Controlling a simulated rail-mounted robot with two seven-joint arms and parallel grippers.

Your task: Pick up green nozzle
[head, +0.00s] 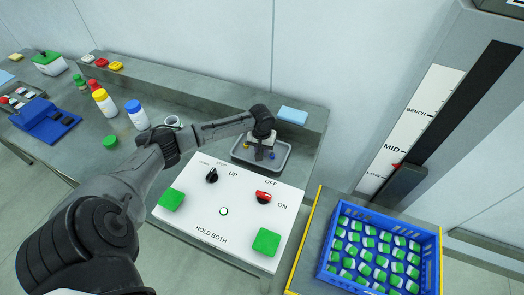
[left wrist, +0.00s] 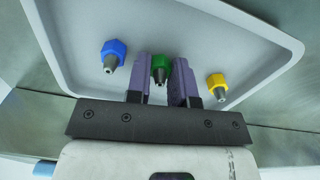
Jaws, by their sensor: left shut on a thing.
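The green nozzle (left wrist: 160,66) shows in the left wrist view between the two purple fingers of my left gripper (left wrist: 161,75), which is shut on it. The grey metal tip of the nozzle points toward the camera. A blue nozzle (left wrist: 114,50) and a yellow nozzle (left wrist: 217,84) are in the grey tray (left wrist: 80,84), one on each side of the gripper. In the head view my left gripper (head: 260,147) is over the tray (head: 279,168), and the green nozzle is hidden. I cannot tell whether the green nozzle touches the tray. My right gripper is not in view.
A white control panel (head: 188,225) with green buttons and a red switch stands in front of the tray. A light blue block (head: 293,115) lies on the ledge behind. Bottles (head: 136,113) stand on the left. A blue crate (head: 337,272) of green-and-white items is at right.

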